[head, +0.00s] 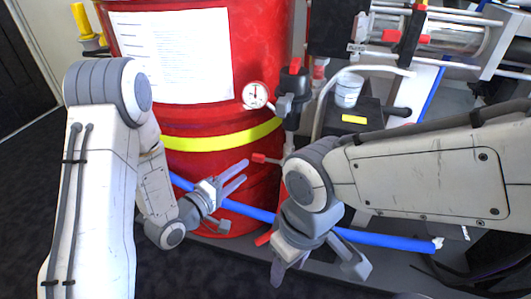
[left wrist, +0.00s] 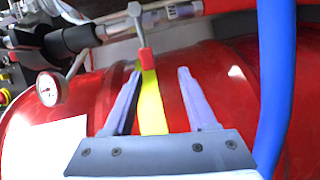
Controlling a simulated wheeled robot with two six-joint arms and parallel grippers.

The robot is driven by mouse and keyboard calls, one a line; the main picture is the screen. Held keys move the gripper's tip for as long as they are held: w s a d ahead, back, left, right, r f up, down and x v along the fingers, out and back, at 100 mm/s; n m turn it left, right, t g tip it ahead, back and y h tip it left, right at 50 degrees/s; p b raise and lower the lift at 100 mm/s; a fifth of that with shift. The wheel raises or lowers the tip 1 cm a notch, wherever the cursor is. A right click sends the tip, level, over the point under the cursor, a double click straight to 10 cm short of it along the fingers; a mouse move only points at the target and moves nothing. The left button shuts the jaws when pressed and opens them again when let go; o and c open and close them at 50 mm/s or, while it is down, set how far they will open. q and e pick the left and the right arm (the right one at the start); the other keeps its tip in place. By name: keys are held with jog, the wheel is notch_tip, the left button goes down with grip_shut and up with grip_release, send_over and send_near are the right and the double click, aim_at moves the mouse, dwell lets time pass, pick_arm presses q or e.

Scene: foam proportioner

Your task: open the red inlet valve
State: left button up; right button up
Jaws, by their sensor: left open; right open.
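A small valve handle with a red tip (head: 259,158) sticks out on the right side of the red tank, above the blue hose. In the left wrist view the red tip (left wrist: 146,59) sits on a grey lever, just beyond my fingertips and roughly between them. My left gripper (head: 243,172) is open and empty, with its fingertips just below and left of the red tip; it also shows in the left wrist view (left wrist: 160,75). I cannot tell if it touches the handle. My right gripper (head: 318,270) is open, low in front, near a second red handle (head: 264,238).
The red tank (head: 215,128) with a yellow band stands behind my left gripper. A blue hose (head: 375,240) crosses low behind both grippers. A dial gauge (head: 255,95) sits above the handle. Black and grey pipework with a white cup (head: 348,90) stands at the right.

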aim_at(271, 160)
pick_arm(q)
jog(key=b, duration=0.1)
jog(key=w+d+b, duration=0.1)
jog(key=b, duration=0.1)
jog(key=d+n+h+b, duration=0.1)
jog(key=shift+w+d+r+t+b, duration=0.2)
jog(key=shift+d+r+t+b, duration=0.05)
jog(key=shift+t+b, duration=0.1)
jog(key=b+x, duration=0.1)
jog(key=x, duration=0.6)
jog(key=shift+w+d+r, duration=0.2)
jog(key=shift+w+r, duration=0.1)
jog(key=shift+c, duration=0.3)
grip_shut()
dwell(0.5)
